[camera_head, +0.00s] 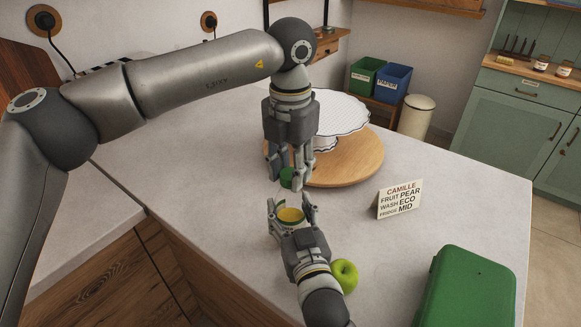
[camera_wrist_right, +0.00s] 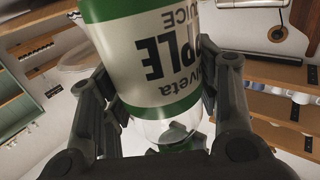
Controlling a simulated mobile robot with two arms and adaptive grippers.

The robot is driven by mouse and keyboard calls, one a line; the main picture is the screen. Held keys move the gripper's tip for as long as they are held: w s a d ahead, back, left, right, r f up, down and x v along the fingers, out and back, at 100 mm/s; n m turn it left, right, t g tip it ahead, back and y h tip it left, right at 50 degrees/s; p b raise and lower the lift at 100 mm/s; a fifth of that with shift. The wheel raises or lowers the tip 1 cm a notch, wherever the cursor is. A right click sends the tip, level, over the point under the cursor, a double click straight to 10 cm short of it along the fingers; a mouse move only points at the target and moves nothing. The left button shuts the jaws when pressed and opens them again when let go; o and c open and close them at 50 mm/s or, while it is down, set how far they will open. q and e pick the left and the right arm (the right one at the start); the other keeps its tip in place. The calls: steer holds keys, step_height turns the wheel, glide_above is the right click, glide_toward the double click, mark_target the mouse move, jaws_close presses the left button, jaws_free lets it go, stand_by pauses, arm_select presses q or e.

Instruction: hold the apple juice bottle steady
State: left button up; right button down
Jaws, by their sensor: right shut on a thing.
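The apple juice bottle (camera_wrist_right: 152,62) has a white and green label and fills the middle of the right wrist view. My right gripper (camera_head: 291,212) is shut on it, with a finger on each side. In the head view the open, yellowish top of the bottle (camera_head: 291,216) shows between the fingers; the gripper hides most of its body. My left gripper (camera_head: 289,176) points down just above the bottle. It is shut on a small green cap (camera_head: 287,178), which looks apart from the bottle's top.
A round wooden board (camera_head: 350,165) with a white scalloped stand (camera_head: 338,112) is behind my left gripper. A sign card (camera_head: 399,198) stands to the right. A green apple (camera_head: 344,275) is close beside my right arm. A green box (camera_head: 468,290) stands at the front right.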

arm_select(q)
steer(key=o, duration=0.4)
steer(key=shift+o, duration=0.2)
steer(key=shift+r, duration=0.1)
step_height(320, 180, up, 12)
arm_select(e)
steer(key=shift+c, duration=2)
jaws_free()
steer(key=shift+s, duration=0.15)
steer(key=v, duration=1.1)
steer(key=shift+s, duration=0.4)
